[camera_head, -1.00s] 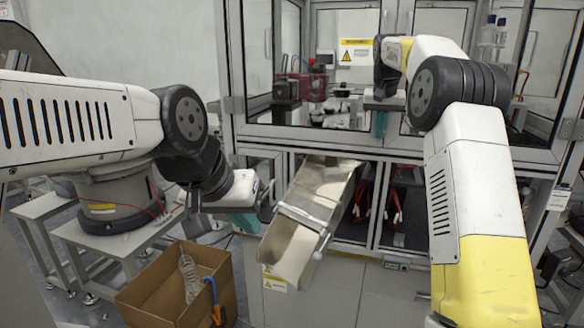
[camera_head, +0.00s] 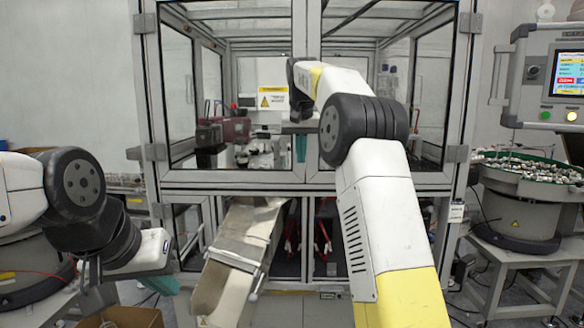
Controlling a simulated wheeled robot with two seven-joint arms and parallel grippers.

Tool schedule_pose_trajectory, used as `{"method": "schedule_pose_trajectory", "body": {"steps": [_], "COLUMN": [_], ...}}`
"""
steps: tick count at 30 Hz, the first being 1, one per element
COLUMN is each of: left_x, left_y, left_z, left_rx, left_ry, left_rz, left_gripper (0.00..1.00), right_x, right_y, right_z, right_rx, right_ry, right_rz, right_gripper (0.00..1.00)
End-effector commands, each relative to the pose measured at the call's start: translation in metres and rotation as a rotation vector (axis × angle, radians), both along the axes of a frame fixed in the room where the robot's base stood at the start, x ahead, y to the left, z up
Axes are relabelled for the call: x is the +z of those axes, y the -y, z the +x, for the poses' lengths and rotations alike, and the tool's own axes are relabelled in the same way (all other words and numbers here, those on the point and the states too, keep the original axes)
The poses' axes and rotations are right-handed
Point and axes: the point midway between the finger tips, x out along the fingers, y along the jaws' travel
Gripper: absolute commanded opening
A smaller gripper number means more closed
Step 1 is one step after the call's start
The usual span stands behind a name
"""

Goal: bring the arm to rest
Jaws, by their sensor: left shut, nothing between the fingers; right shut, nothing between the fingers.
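My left arm comes in at the left edge, bent at a black joint. My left gripper (camera_head: 164,284), with teal fingers, hangs at the lower left, shut and empty, left of the metal chute (camera_head: 234,262). My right arm rises from the bottom right and bends left at its black elbow. My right gripper (camera_head: 300,149), also teal, points down in front of the cell's upper opening, shut and empty. Neither gripper visibly touches anything.
The glass-walled cell (camera_head: 310,186) fills the middle, with a red machine part (camera_head: 236,130) inside. A cardboard box (camera_head: 130,317) is below my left gripper. A bowl feeder (camera_head: 515,205) full of small parts and a control screen (camera_head: 567,75) stand at right.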

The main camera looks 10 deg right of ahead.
Motion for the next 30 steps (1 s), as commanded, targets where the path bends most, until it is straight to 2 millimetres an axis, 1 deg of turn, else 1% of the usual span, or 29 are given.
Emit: {"method": "schedule_pose_trajectory", "body": {"steps": [1,4,10,11,14,17,18,20,21,23,24,26,27,29,30], "left_x": [0.000,0.000,0.000,0.000,0.000,0.000,0.000,0.000,0.000,0.000,0.000,0.000,0.000,0.000,0.000], "left_y": [0.000,0.000,0.000,0.000,0.000,0.000,0.000,0.000,0.000,0.000,0.000,0.000,0.000,0.000,0.000], "left_z": [0.000,0.000,0.000,0.000,0.000,0.000,0.000,0.000,0.000,0.000,0.000,0.000,0.000,0.000,0.000], "left_rx": [0.000,0.000,0.000,0.000,0.000,0.000,0.000,0.000,0.000,0.000,0.000,0.000,0.000,0.000,0.000], "left_ry": [0.000,0.000,0.000,0.000,0.000,0.000,0.000,0.000,0.000,0.000,0.000,-0.001,0.000,0.000,0.000], "left_rz": [0.000,0.000,0.000,0.000,0.000,0.000,0.000,0.000,0.000,0.000,0.000,0.000,0.000,0.000,0.000], "left_gripper": [0.00,0.00,0.00,0.00,0.00,0.00,0.00,0.00,0.00,0.00,0.00,0.00,0.00,0.00,0.00], "right_x": [0.008,0.022,0.036,0.038,0.045,0.050,0.051,0.049,0.047,0.041,0.036,0.027,0.018,0.004,-0.007], "right_y": [-0.001,-0.002,-0.001,0.000,0.006,0.014,0.017,0.020,0.022,0.023,0.023,0.023,0.022,0.020,0.019], "right_z": [-0.003,-0.008,-0.017,-0.020,-0.037,-0.068,-0.083,-0.108,-0.125,-0.151,-0.169,-0.197,-0.216,-0.245,-0.264], "right_rx": [0.000,0.001,0.003,0.005,0.018,0.043,0.055,0.072,0.085,0.102,0.114,0.130,0.140,0.155,0.164], "right_ry": [0.002,0.002,-0.001,0.001,0.010,0.025,0.034,0.047,0.055,0.071,0.080,0.095,0.105,0.120,0.130], "right_rz": [0.000,0.000,0.002,0.005,0.021,0.044,0.055,0.071,0.080,0.096,0.104,0.115,0.123,0.133,0.138], "right_gripper": [0.00,0.00,0.00,0.00,0.00,0.00,0.00,0.00,0.00,0.00,0.00,0.00,0.00,0.00,0.00]}}
